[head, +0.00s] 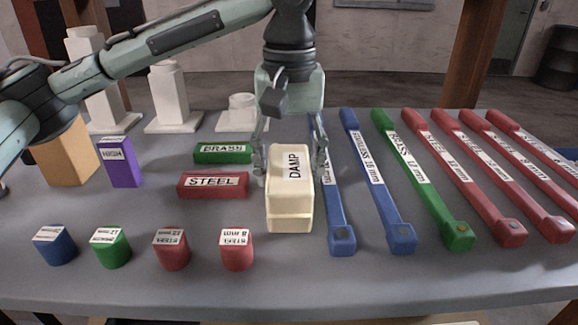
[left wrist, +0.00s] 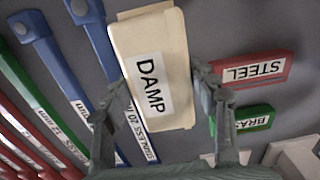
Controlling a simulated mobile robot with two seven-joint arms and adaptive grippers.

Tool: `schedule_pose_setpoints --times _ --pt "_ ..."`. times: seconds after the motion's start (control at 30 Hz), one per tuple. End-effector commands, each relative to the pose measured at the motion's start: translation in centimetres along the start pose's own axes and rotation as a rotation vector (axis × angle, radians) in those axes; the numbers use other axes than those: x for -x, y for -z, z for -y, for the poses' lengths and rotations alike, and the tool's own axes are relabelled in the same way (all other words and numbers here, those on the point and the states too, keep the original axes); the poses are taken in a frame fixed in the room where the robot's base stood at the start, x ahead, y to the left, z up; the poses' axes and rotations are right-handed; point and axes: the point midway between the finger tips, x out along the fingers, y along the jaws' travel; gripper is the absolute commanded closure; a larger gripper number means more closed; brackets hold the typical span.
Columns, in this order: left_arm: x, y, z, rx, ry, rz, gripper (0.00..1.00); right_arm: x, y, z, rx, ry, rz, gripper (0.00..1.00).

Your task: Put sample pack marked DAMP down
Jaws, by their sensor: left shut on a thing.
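The cream sample pack marked DAMP (head: 290,215) is at the middle of the table in the head view. My left gripper (head: 291,168) comes down over it from behind, with one finger on each side, shut on the pack. The left wrist view shows the pack (left wrist: 150,45) between the two fingers (left wrist: 160,105), its DAMP label facing the camera. The pack looks upright and close to the grey table top; I cannot tell whether it touches it. My right gripper is in neither view.
A blue bar (head: 341,235) lies just right of the pack, with several more bars beyond. A red STEEL block (head: 212,187) and green BRASS block (head: 222,154) lie to the left. A red cylinder (head: 236,255) stands front left. Bare table (head: 330,285) is in front.

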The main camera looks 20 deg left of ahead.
Motion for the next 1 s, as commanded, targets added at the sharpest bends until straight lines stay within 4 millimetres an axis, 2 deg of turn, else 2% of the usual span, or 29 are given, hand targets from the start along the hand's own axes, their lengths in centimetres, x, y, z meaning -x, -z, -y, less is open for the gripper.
schedule_pose_setpoints --times 0.17,0.2,0.33,0.73,0.87,1.0 --pt "-0.2 0.0 0.0 0.0 -0.001 0.0 0.89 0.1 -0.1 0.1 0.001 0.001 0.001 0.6" --pt "-0.3 0.0 0.0 0.0 0.0 0.001 0.4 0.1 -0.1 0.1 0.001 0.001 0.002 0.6" --pt "-0.3 0.0 0.0 0.0 0.0 0.001 0.23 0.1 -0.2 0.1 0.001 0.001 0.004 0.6" --pt "0.3 0.0 0.0 0.0 -0.001 -0.001 0.21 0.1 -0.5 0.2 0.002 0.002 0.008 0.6" --pt "2.1 0.0 -0.1 0.001 -0.002 -0.001 0.21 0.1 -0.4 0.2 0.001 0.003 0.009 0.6" --pt "5.2 0.0 -0.1 0.0 -0.003 -0.002 0.21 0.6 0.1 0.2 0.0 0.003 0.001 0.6"
